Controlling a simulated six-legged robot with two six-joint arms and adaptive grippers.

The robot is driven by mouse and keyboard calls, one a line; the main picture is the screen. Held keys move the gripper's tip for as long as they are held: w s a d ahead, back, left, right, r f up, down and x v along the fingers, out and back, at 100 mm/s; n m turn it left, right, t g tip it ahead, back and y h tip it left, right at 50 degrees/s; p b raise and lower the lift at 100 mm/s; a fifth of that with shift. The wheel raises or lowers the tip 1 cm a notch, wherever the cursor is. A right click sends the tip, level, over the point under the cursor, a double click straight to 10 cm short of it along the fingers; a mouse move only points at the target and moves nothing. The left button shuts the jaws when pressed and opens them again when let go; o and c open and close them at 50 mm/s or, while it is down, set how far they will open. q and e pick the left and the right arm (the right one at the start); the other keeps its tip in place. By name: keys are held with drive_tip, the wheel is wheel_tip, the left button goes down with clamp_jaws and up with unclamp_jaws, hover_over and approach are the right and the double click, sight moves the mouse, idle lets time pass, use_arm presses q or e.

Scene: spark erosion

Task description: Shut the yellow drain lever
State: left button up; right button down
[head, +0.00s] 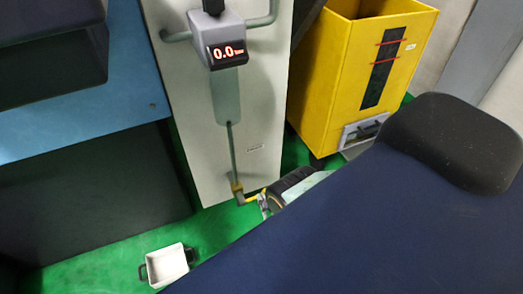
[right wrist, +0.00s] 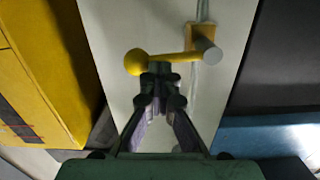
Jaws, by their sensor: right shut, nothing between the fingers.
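The yellow drain lever (head: 252,197) is at the lower end of the thin pipe on the pale cabinet. In the right wrist view the lever (right wrist: 170,58) lies nearly crosswise to the pipe, with a round yellow knob (right wrist: 134,62) at its free end and a grey pivot (right wrist: 208,50) at the other. My right gripper (head: 264,203) is at the knob end in the head view. In the right wrist view the gripper (right wrist: 158,70) is shut and empty, its tips close against the lever beside the knob; I cannot tell whether they touch. My left gripper is not in view.
A grey gauge (head: 226,52) reading 0.0 hangs above on the pale cabinet (head: 262,100). A yellow bin (head: 330,75) stands to the right. A white tray (head: 166,265) with dark handles is on the green floor. A blue bench (head: 120,90) is on the left.

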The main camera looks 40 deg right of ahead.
drive_tip(key=shift+w+r, duration=0.35)
wheel_tip(320, 180, up, 9)
drive_tip(key=shift+s+r, duration=0.2)
drive_tip(key=shift+s, duration=0.15)
idle(0.6)
drive_tip(key=shift+s, duration=0.1)
idle(0.5)
